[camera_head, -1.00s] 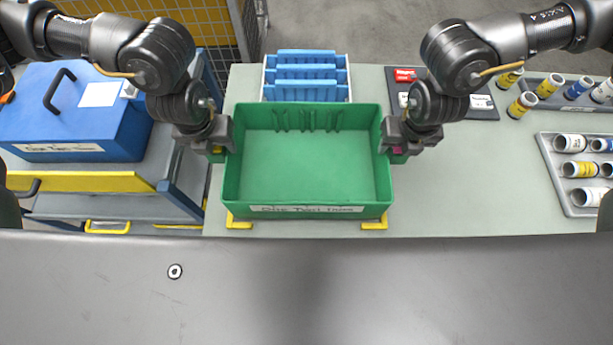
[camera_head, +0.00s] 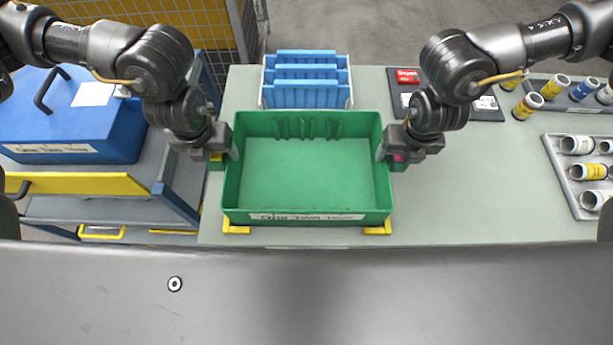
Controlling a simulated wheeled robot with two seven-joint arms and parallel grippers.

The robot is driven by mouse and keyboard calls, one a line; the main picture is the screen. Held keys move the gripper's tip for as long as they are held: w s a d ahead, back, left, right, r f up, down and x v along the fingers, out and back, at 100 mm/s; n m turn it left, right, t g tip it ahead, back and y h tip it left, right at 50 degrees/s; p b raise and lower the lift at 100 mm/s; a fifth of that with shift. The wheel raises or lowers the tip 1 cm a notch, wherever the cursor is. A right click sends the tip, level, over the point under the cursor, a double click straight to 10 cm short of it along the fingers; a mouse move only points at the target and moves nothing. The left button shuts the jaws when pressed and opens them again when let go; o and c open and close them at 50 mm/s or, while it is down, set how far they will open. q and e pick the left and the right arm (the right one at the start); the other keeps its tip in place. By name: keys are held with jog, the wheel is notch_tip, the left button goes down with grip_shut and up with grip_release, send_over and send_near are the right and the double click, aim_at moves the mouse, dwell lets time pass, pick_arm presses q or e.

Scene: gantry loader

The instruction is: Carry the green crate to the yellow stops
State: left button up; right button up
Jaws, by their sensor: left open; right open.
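The green crate (camera_head: 308,180) is empty and sits on the grey-green table top, with a white label on its front wall. Its near corners are at the yellow stops, the left one (camera_head: 235,228) and the right one (camera_head: 378,230). My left gripper (camera_head: 222,156) is open at the crate's left wall, near its far part. My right gripper (camera_head: 391,158) is open at the crate's right wall, at about the same depth. Whether the fingers touch the walls is hard to tell.
Blue racks (camera_head: 305,82) stand just behind the crate. A blue toolbox (camera_head: 75,115) lies on a cart (camera_head: 110,208) at left. At right are a dark board (camera_head: 480,106) and a grey tray (camera_head: 564,170) with several labelled cylinders. The table between crate and tray is clear.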

pick_arm(q)
jog(key=r, duration=0.3)
jog(key=s+r, duration=0.1)
jog(key=r, duration=0.7)
jog(key=shift+s+r, duration=0.15)
jog(key=shift+s, duration=0.2)
pick_arm(e)
jog(key=shift+a, duration=0.1)
jog(key=r, duration=0.4)
jog(key=s+r, duration=0.1)
jog(key=r, duration=0.3)
jog(key=s+r, duration=0.1)
jog(key=r, duration=0.3)
jog(key=shift+w, duration=0.1)
